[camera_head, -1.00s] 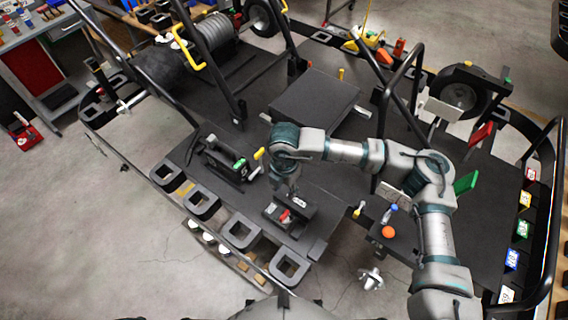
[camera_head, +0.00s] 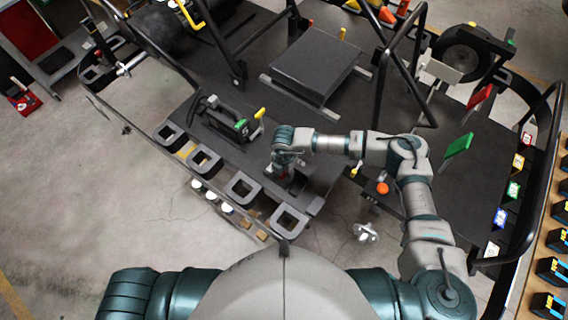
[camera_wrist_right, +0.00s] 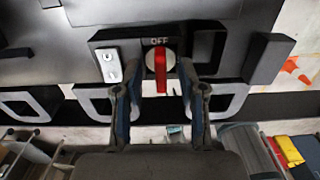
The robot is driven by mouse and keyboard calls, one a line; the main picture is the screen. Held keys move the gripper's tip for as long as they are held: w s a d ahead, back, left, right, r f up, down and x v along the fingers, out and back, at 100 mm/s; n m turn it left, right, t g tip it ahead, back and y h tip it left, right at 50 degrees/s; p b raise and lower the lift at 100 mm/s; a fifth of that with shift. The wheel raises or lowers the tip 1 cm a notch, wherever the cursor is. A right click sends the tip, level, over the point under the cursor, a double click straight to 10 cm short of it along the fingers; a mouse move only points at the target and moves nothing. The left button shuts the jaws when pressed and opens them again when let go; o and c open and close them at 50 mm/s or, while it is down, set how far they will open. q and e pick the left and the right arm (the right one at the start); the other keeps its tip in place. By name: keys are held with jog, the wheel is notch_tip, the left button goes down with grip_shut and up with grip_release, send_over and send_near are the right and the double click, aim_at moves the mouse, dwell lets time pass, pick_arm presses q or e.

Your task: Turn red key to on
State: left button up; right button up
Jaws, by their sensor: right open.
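The red key (camera_wrist_right: 160,70) shows in the right wrist view on a round pale switch in a black box (camera_wrist_right: 208,30). The word OFF stands above it, and the key's red bar points down in the picture. My right gripper (camera_wrist_right: 160,100) is open, with one finger on each side of the key; whether either finger touches it I cannot tell. In the head view my right gripper (camera_head: 290,180) is over the switch box and hides most of it. My left gripper is not in view.
A black block with a green part (camera_head: 238,126) and a yellow-topped lever (camera_head: 260,113) stand left of my right arm. An orange ball (camera_head: 382,188) and a green panel (camera_head: 458,146) are to the right.

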jog(key=shift+f, duration=0.35)
